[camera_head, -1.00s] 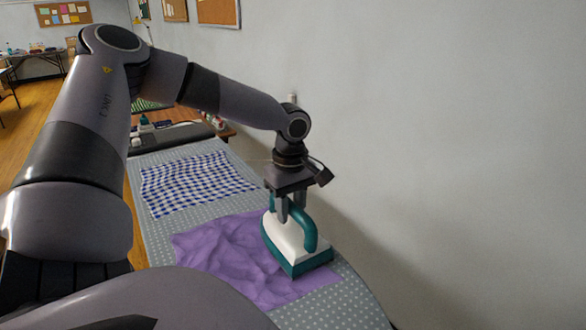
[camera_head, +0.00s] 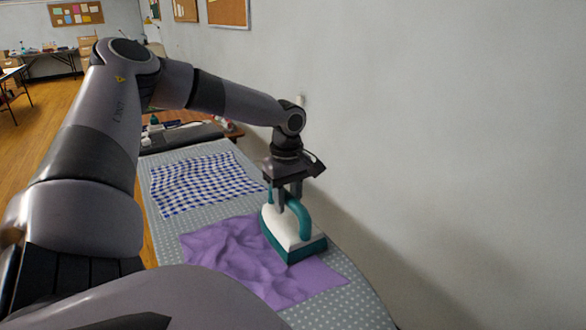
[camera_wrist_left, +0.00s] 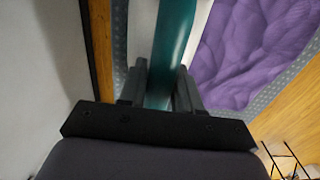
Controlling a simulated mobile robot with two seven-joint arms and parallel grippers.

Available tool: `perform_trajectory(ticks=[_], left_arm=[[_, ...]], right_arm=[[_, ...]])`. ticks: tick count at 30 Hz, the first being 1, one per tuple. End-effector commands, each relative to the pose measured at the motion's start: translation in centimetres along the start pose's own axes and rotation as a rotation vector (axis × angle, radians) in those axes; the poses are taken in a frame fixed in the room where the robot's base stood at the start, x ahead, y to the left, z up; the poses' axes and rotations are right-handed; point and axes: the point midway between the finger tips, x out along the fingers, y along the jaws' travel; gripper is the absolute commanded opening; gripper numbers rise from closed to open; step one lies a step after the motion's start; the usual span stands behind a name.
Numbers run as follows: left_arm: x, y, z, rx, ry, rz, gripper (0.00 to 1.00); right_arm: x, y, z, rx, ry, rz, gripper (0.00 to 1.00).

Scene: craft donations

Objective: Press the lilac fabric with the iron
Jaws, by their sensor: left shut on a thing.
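The lilac fabric (camera_head: 240,256) lies wrinkled on the near part of the dotted grey ironing board (camera_head: 178,231); its right part looks flatter. It also shows in the left wrist view (camera_wrist_left: 255,45). The white and teal iron (camera_head: 284,229) stands sole down at the fabric's upper right. My left gripper (camera_head: 287,200) is shut on the iron's teal handle, which shows between the fingers in the left wrist view (camera_wrist_left: 168,50). Whether the sole touches the cloth all along is hidden. My right gripper is not in view.
A blue and white checked cloth (camera_head: 200,182) lies flat farther up the board. A dark rest (camera_head: 180,138) is at the board's far end. A bare wall (camera_head: 450,150) runs close along the right side. My own arm hides the near left.

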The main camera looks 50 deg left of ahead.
Motion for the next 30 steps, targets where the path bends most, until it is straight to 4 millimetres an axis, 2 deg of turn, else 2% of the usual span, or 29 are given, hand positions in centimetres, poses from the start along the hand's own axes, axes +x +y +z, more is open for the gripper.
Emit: perform_trajectory(ticks=[13, 30], left_arm=[[0.2, -0.1, -4.0, -0.003, 0.002, -0.001, 0.0], [0.3, -0.1, -8.8, -0.003, 0.004, -0.003, 0.0]], right_arm=[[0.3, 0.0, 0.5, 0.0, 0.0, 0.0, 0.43], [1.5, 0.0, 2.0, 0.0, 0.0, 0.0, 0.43]])
